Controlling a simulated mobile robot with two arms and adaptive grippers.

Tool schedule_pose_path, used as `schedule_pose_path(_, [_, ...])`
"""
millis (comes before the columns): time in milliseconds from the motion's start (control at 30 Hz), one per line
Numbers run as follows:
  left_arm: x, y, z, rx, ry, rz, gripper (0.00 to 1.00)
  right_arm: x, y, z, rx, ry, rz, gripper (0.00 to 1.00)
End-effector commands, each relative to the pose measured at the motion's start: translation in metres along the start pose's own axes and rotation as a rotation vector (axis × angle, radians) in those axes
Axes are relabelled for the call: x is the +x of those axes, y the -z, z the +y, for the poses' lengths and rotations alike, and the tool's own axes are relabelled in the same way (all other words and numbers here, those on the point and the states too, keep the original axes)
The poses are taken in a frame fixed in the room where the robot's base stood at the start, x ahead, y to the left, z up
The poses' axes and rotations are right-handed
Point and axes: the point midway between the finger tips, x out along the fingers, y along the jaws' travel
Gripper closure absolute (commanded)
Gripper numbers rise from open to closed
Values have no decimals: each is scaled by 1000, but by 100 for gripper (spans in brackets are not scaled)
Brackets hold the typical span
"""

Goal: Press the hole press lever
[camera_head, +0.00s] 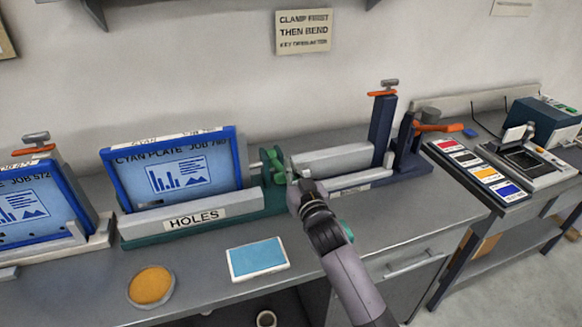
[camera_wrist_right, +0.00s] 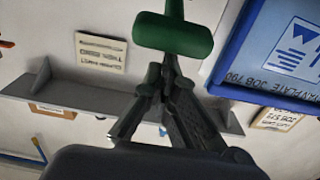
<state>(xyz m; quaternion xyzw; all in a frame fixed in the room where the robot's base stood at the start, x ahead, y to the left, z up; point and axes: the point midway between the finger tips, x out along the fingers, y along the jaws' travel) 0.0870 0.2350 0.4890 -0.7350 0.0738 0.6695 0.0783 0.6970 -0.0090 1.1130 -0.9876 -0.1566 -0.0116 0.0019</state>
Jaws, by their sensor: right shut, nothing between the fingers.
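The hole press (camera_head: 190,218) stands on the bench, a green base with a grey bar labelled HOLES and a blue-framed cyan plate (camera_head: 180,172) upright in it. Its green lever (camera_head: 277,160) is at the press's right end. My right gripper (camera_head: 297,182) is beside the lever, on its right. In the right wrist view the lever's green crossbar handle (camera_wrist_right: 173,37) lies just past my shut, empty fingertips (camera_wrist_right: 162,88). The fingertips overlap the green stem there; I cannot tell whether they touch. My left gripper is out of view.
A navy bending clamp with an orange handle (camera_head: 383,93) stands right of my right gripper. Another blue-framed plate (camera_head: 30,205) is at the left. An orange disc (camera_head: 151,286) and a cyan card (camera_head: 257,259) lie in front. A shelf (camera_wrist_right: 70,95) shows in the wrist view.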

Motion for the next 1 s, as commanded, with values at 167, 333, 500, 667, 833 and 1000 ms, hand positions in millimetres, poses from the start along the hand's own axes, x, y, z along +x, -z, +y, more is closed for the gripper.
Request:
schedule_pose_path(167, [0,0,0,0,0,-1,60,0,0,0,0,0,0,100])
schedule_pose_path(333, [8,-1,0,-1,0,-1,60,-1,-6,0,1,0,9,100])
schedule_pose_path(500, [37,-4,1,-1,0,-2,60,-5,-22,0,3,1,59,100])
schedule_pose_path(667, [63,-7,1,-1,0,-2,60,-12,-38,0,3,0,113,100])
schedule_pose_path(833, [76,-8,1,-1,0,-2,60,-21,-66,0,1,-1,117,100])
schedule_pose_path(1000, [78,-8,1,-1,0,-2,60,-23,-76,0,0,-1,112,100])
